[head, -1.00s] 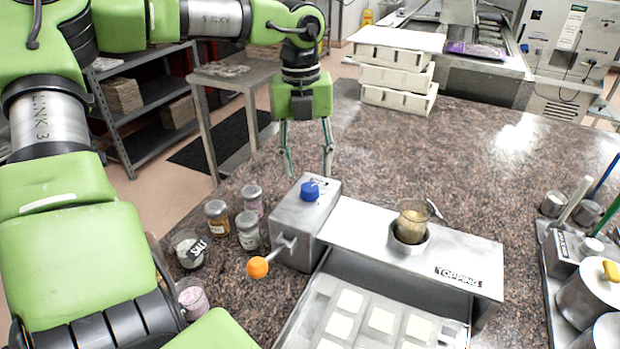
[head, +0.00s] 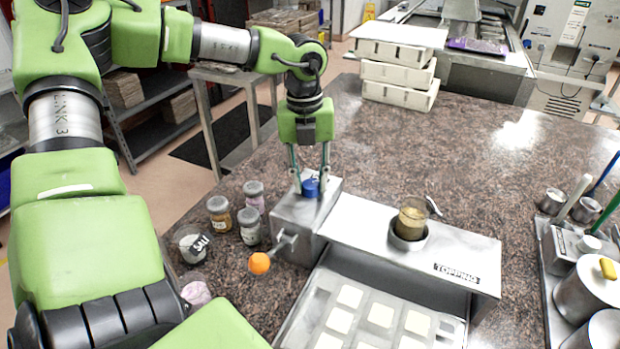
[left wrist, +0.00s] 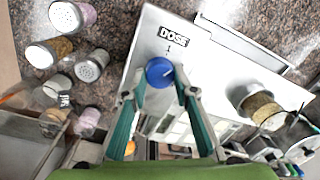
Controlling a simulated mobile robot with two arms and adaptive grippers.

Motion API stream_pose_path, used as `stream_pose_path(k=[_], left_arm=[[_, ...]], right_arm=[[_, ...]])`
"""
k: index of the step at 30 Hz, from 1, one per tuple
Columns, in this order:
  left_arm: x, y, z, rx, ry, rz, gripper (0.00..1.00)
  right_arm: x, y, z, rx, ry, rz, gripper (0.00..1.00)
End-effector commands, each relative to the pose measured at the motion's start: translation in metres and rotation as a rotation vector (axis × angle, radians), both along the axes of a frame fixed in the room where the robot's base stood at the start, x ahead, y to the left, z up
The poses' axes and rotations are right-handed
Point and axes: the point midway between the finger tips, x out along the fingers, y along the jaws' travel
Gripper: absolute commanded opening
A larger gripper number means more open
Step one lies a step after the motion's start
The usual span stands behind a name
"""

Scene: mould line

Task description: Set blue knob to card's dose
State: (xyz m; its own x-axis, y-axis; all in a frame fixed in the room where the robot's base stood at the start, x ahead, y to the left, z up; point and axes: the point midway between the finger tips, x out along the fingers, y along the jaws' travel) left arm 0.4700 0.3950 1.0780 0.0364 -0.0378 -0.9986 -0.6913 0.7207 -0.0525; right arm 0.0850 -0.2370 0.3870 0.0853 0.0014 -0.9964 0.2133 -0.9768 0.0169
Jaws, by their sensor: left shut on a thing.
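The blue knob (head: 311,187) is on top of the grey metal dosing box (head: 297,214). In the left wrist view the knob (left wrist: 159,72) shows a pale pointer line, with a "DOSE" label (left wrist: 172,37) and a small mark beside it. My left gripper (head: 311,184) points down over the box and is shut on the knob, with a finger on either side; its fingertips (left wrist: 159,85) also show in the left wrist view. An orange ball handle (head: 259,263) sticks out from the box's front. No dose card can be made out. My right gripper is not in view.
Several spice jars (head: 219,214) stand left of the box. The "TOPPING" bridge (head: 462,252) holds a glass of brown topping (head: 411,222), above a mould tray (head: 330,296). Stacked white trays (head: 400,75) stand at the back. The counter behind the bridge (head: 430,150) is clear.

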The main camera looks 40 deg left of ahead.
Motion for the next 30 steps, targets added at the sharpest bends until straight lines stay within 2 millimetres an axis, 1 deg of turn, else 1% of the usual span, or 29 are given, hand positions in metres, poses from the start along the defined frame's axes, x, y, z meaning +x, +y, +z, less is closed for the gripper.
stream_pose_path(k=[8,18,24,30], left_arm=[[0.000,0.001,-0.002,0.003,-0.002,-0.061,0.05],[0.000,0.002,-0.002,0.003,-0.001,-0.284,0.05],[0.001,0.002,-0.001,0.003,-0.002,-0.406,0.05],[0.001,0.002,0.000,0.002,-0.002,-0.486,0.05]], right_arm=[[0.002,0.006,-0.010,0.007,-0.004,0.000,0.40],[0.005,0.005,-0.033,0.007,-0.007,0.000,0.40],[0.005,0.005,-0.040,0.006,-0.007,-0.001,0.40],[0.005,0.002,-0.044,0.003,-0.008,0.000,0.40]])
